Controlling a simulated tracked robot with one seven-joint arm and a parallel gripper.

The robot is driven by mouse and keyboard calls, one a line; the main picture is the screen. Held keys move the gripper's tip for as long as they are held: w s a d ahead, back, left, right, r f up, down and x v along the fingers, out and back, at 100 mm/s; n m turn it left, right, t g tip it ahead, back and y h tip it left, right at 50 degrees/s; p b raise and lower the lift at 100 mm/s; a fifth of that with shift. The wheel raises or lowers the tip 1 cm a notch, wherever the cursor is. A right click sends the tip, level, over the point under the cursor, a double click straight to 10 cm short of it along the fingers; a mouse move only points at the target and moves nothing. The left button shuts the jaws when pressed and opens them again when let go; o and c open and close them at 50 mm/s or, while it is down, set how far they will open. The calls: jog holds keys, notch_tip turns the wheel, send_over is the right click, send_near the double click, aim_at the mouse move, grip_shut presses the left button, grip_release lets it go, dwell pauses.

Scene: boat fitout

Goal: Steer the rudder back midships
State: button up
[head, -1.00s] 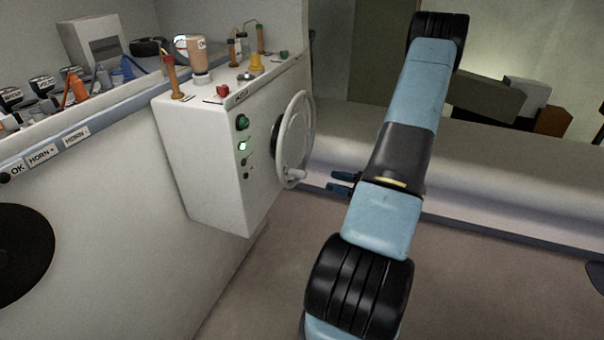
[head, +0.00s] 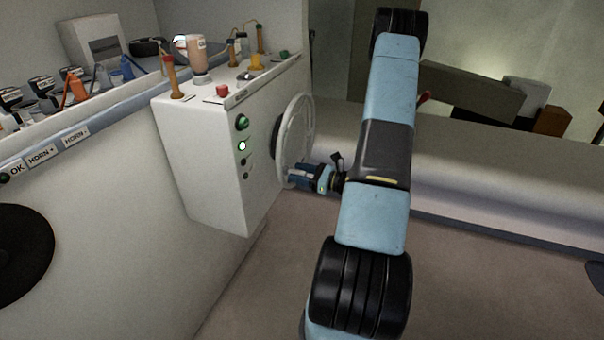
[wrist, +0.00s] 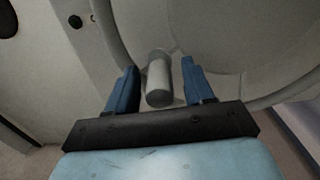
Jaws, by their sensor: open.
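The light grey steering wheel (head: 305,128) stands on the right side of the white console (head: 210,150). Its rim also shows in the wrist view (wrist: 118,35). The wheel's grey knob (wrist: 158,82) sticks out from the rim and lies between the two blue fingers of my gripper (wrist: 160,88). The fingers are open, one on each side of the knob, with a visible gap at both sides. In the head view my gripper (head: 297,173) is at the lower part of the wheel, and it hides the knob there.
The console's face carries a green button (head: 242,123) and a lit white-green lamp (head: 242,146). A red button (head: 222,90) and upright levers stand on its top. A bench (head: 480,160) runs behind my arm. The floor (head: 470,290) at the lower right is clear.

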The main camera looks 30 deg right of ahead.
grip_shut()
dwell(0.5)
jog(key=shift+w+d, duration=0.1)
jog(key=shift+d, duration=0.1)
jog(key=shift+r, duration=0.15)
